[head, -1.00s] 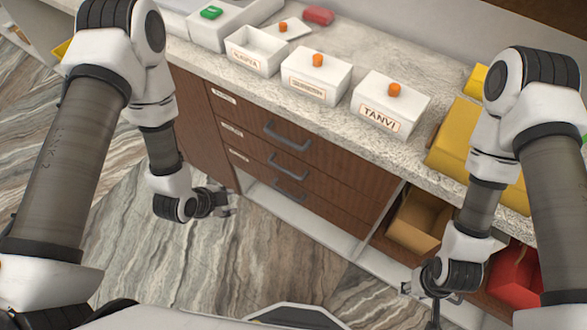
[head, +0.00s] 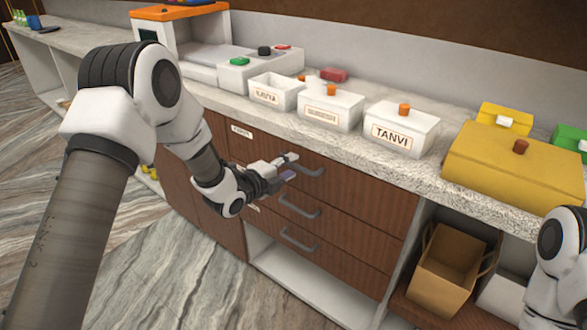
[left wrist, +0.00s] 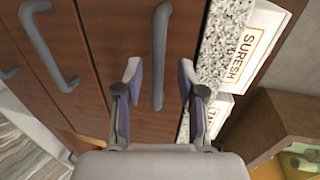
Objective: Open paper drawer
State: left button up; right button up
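A dark wooden drawer unit under the counter has three stacked drawers with grey bar handles. The top drawer (head: 345,188) is closed, with its handle (head: 312,169) facing me; small labels on the left are too small to read, so I cannot tell which drawer is for paper. My left gripper (head: 290,167) is open at the top handle. In the left wrist view, the handle (left wrist: 160,60) lies between the spread fingers (left wrist: 159,72), with a gap on both sides. The middle handle (head: 298,207) and bottom handle (head: 298,240) are below. My right gripper is out of view.
The speckled counter (head: 270,118) overhangs the drawers. White boxes stand on it, including the TANVI box (head: 400,120), beside a yellow box (head: 510,165). A cardboard bag (head: 445,270) sits in the open shelf to the right. The floor in front is clear.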

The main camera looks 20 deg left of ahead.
pick_arm(q)
jog(key=x, duration=0.2)
jog(key=shift+w+f, duration=0.2)
jog(key=shift+w, duration=0.1)
jog(key=shift+s, duration=0.1)
jog(key=shift+r, duration=0.1)
jog(key=shift+c, duration=0.2)
grip_shut()
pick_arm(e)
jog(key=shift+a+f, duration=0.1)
